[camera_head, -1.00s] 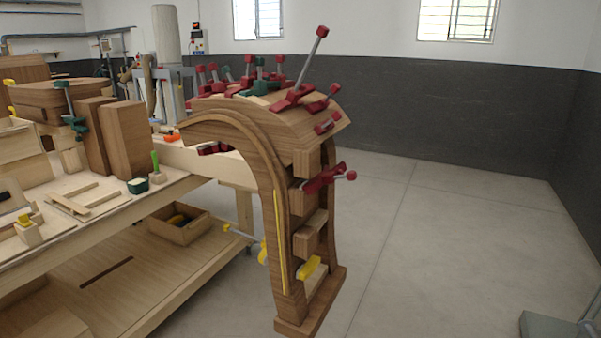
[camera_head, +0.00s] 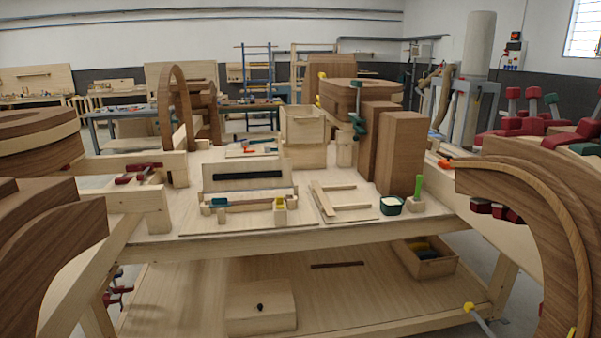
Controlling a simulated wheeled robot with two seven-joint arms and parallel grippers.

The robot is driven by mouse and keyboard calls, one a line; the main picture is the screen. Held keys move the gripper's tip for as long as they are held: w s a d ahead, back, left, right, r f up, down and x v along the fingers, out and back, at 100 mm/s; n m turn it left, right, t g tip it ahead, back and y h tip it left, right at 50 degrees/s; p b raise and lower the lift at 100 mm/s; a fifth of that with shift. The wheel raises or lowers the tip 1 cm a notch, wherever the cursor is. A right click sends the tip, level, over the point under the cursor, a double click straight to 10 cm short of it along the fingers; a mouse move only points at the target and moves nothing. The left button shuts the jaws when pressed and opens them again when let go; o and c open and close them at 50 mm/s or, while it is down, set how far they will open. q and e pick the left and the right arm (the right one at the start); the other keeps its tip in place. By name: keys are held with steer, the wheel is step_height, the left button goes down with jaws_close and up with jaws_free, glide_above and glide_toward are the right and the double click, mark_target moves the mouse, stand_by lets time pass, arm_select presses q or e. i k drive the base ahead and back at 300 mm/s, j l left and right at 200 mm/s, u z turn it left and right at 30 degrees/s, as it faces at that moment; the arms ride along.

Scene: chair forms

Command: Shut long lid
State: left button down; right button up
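Neither of my grippers is in view. On the workbench (camera_head: 330,233) a pale wooden panel with a long dark slot (camera_head: 247,176) stands upright at the left of centre. A long low wooden piece (camera_head: 245,215) lies right in front of it, with a teal clamp (camera_head: 220,203) and a yellow clamp (camera_head: 280,204) at its front. The panel may be a raised lid, but I cannot tell whether it is hinged. I cannot tell which part is the long lid.
Tall brown blocks (camera_head: 402,150) and a pale open-topped box (camera_head: 305,128) stand on the bench. A flat wooden frame (camera_head: 343,200) and a small green container (camera_head: 391,205) lie at its front right. Large curved wooden forms (camera_head: 535,190) flank the bench. An open wooden tray (camera_head: 425,262) sits on the shelf.

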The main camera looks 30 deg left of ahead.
mark_target(253, 175)
steer(key=i+j+u, duration=0.1)
steer(key=i+u, duration=0.6)
